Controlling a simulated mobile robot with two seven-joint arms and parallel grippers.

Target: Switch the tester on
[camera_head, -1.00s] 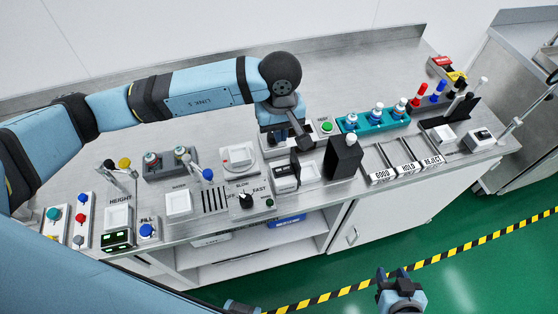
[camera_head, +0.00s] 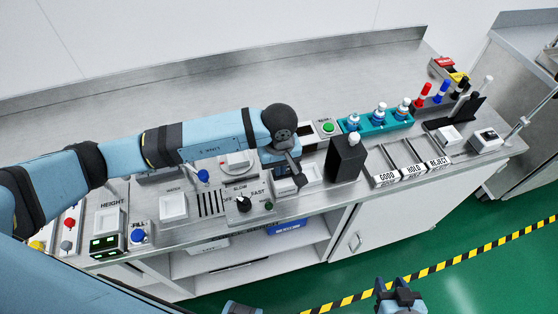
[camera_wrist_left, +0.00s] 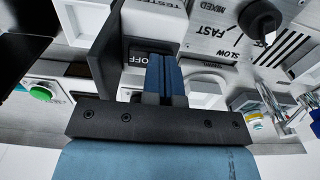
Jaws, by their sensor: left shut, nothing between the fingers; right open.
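The tester (camera_wrist_left: 158,22) is a white box at the top middle of the left wrist view, with part of its name and the word OFF on it. Its OFF label (camera_wrist_left: 148,54) is just beside my left fingers. My left gripper (camera_wrist_left: 165,70) is shut with nothing between its blue fingertips, which overlap the tester in that view; I cannot tell whether they touch. In the head view my left gripper (camera_head: 297,180) hangs over the tester's place and hides most of it. My right gripper (camera_head: 397,290) is open and empty, low in front of the bench.
A speed knob (camera_head: 243,204) stands left of my left gripper, and it also shows in the left wrist view (camera_wrist_left: 260,20). A black block (camera_head: 345,160) with a white-topped knob stands close on the right. A green button (camera_head: 328,127) is behind. Labelled bins (camera_head: 411,172) are further right.

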